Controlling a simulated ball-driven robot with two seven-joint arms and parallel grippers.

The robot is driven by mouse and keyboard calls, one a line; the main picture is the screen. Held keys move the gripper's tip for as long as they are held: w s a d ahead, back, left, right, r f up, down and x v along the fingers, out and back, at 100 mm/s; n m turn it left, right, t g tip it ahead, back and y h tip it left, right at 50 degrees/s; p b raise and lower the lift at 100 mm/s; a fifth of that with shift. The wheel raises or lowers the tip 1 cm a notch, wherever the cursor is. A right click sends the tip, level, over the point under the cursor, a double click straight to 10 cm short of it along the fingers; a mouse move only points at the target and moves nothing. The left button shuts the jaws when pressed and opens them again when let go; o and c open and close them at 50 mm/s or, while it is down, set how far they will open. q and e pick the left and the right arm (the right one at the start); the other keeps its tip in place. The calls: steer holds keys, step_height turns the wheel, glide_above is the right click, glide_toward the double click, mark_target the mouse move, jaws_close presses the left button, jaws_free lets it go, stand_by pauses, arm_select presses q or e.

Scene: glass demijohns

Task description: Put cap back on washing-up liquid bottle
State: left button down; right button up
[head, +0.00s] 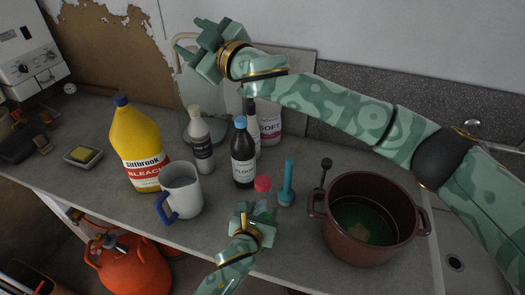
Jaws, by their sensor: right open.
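A small bottle with a red cap (262,184) stands near the front middle of the counter; its pale lower part is mostly hidden. I cannot tell for sure that it is the washing-up liquid bottle, and I see no loose cap. My left gripper (255,211), coming from the bottom edge, is right in front of it; whether its jaws touch or hold it is not clear.
A yellow bleach bottle (135,140), white mug (182,187), grey bottle (200,150), dark floor-cleaner bottle (243,160) and SOFT bottle (270,125) crowd the middle. A teal upright tool (287,182) and brown pot (368,245) stand right. A glass demijohn (190,95) is behind.

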steer(key=w+d+f+h, duration=0.3)
steer(key=f+h, duration=0.3)
steer(key=n+g+h, duration=0.8)
steer(key=n+g, duration=0.5)
steer(key=n, duration=0.2)
glide_above(263, 180)
steer(key=f, duration=1.3)
steer(key=shift+w+a+f, duration=0.25)
steer(key=shift+s+d+n, duration=0.2)
steer(key=shift+s+n, duration=0.15)
steer(key=shift+n, duration=0.05)
steer(key=shift+f, duration=4)
